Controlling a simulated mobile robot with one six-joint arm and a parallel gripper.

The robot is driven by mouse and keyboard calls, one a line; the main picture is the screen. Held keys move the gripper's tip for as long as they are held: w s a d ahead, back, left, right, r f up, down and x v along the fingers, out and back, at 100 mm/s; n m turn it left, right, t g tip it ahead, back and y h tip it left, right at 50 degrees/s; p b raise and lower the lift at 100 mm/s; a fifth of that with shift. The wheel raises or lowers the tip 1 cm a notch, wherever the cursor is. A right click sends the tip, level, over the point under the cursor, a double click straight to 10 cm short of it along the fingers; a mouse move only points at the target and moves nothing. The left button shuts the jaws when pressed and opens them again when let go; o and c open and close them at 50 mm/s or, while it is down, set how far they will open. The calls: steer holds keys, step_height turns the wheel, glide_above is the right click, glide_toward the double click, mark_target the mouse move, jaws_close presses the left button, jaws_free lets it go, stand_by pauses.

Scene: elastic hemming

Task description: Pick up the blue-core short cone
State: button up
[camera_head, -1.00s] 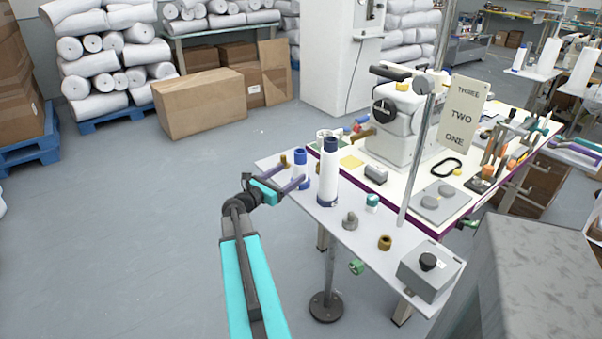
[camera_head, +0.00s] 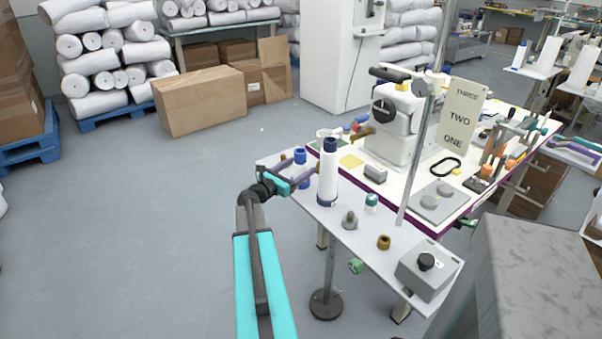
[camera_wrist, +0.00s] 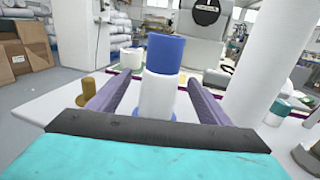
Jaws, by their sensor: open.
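The blue-core short cone (camera_wrist: 158,95) stands upright on the white side table, with white thread, a blue top and a blue base rim. It also shows in the head view (camera_head: 300,171), partly behind my gripper. My gripper (camera_wrist: 160,100) is open, with its two purple fingers on the left and right of the cone. I see a gap between each finger and the cone in the wrist view. Whether the fingertips reach past the cone is hard to tell.
A tall white cone with a dark top (camera_head: 328,172) stands close on the right of the short cone. A small brown spool (camera_wrist: 88,89) stands to the left. Grey, teal and brown pieces (camera_head: 384,242) and a grey switch box (camera_head: 428,270) lie nearer the front.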

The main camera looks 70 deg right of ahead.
mark_target(306, 163)
steer(key=shift+p+x, duration=0.65)
steer(key=shift+x, duration=1.45)
steer(key=c, duration=1.2)
steer(key=shift+r, duration=0.15)
